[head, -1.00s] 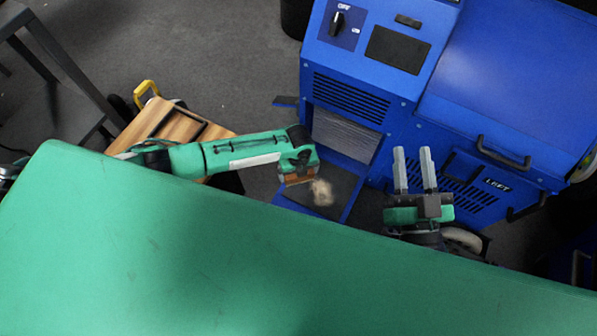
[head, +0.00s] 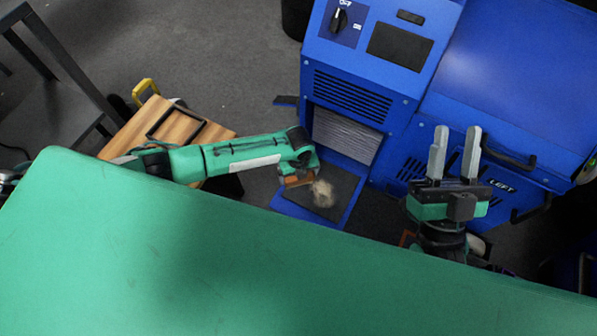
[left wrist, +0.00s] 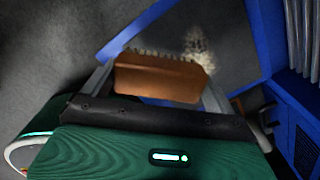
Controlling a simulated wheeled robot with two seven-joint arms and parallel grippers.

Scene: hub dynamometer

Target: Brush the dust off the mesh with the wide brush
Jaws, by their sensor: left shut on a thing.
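My left gripper (head: 297,178) is shut on the wide brush, a brown block (head: 299,182) with a row of pale bristles. In the left wrist view the brush (left wrist: 157,80) sits between the two fingers, bristles facing away from me. The mesh (head: 312,204) is a dark panel in a blue frame, folded out low at the front of the blue machine. A tan dust patch (head: 323,192) lies on it, just right of the brush; it also shows in the left wrist view (left wrist: 199,48). Whether the bristles touch the mesh I cannot tell. My right gripper (head: 457,130) is open and empty.
The blue machine (head: 500,70) fills the right, with a pleated grey filter (head: 345,136) in its opening above the mesh. The green surface (head: 120,260) fills the front. A wooden-topped piece (head: 180,124) stands at the left below a dark table frame (head: 50,50).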

